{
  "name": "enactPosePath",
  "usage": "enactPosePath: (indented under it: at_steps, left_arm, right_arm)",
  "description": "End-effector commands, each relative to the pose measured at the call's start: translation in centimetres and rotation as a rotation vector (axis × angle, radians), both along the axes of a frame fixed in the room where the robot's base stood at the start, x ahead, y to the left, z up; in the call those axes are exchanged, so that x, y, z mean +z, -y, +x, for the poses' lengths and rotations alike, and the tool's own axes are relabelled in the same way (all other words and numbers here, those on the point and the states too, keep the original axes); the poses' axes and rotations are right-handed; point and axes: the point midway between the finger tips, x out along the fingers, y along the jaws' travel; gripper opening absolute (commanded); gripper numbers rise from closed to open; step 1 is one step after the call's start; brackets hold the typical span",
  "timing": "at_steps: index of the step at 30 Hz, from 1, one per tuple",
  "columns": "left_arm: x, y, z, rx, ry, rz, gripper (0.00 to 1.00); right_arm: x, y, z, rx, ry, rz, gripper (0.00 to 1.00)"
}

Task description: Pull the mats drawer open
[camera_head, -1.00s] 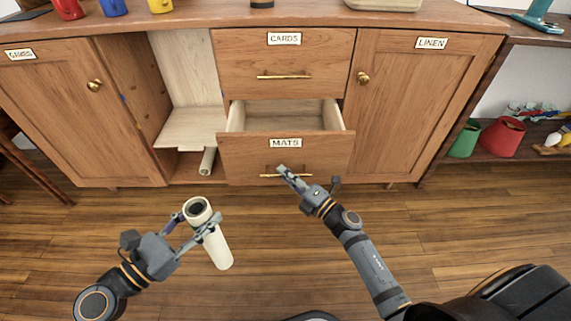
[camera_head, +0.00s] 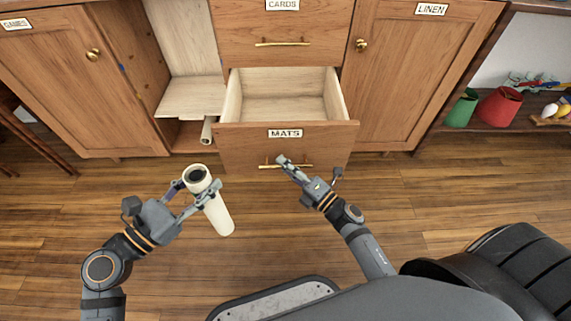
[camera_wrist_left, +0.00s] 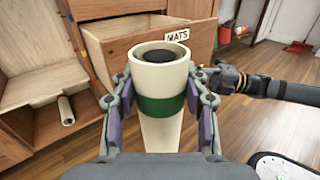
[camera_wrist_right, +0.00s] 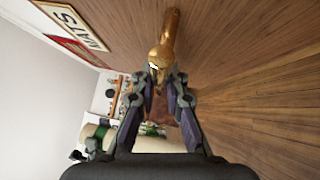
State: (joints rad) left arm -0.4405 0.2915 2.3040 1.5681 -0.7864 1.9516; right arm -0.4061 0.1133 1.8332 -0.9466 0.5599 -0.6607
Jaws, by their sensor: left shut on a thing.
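The mats drawer (camera_head: 240,148), labelled MATS, stands part way out of the wooden cabinet, and its inside looks empty. My right gripper (camera_head: 285,163) is at its brass handle (camera_head: 268,166). In the right wrist view the fingers (camera_wrist_right: 162,82) close around the handle (camera_wrist_right: 167,35). My left gripper (camera_head: 199,189) is shut on a cream roll (camera_head: 219,217) with a dark hollow end, held upright but slightly tilted in front of the cabinet, left of the drawer. The left wrist view shows a green band (camera_wrist_left: 160,106) around the roll, between the fingers.
An open compartment (camera_head: 190,98) on the left holds another pale roll (camera_head: 207,130). Red and green containers sit on a right shelf (camera_head: 530,133). Wooden floor lies clear in front.

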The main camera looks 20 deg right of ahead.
Motion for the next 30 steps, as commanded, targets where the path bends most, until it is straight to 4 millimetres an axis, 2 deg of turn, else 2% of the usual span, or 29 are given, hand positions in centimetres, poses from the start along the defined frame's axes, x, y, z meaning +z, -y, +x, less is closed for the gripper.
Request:
enactPosePath:
  at_steps: [1,4,14,17,24,30]
  left_arm:
    - [0.0,0.0,0.0,0.0,0.001,-0.001,0.0]
    - [0.0,0.0,0.0,0.0,0.001,-0.001,0.0]
    - [0.0,0.0,0.0,0.0,0.001,-0.001,0.0]
    - [0.0,0.0,0.0,0.0,0.001,-0.001,0.0]
    - [0.0,0.0,0.0,0.0,0.001,-0.001,0.0]
    - [0.0,0.0,0.0,0.0,0.001,-0.001,0.0]
  right_arm:
    - [0.0,0.0,0.0,0.0,-0.001,0.0,0.22]
    - [0.0,0.0,0.0,0.001,0.0,0.0,0.34]
    - [-0.1,0.2,-0.3,0.002,0.0,-0.002,0.34]
    - [-0.4,0.8,-1.6,0.003,-0.003,-0.003,0.34]
    - [-1.2,3.6,-6.6,0.005,-0.006,-0.004,0.34]
    - [-1.6,5.3,-9.5,0.004,-0.004,-0.003,0.34]
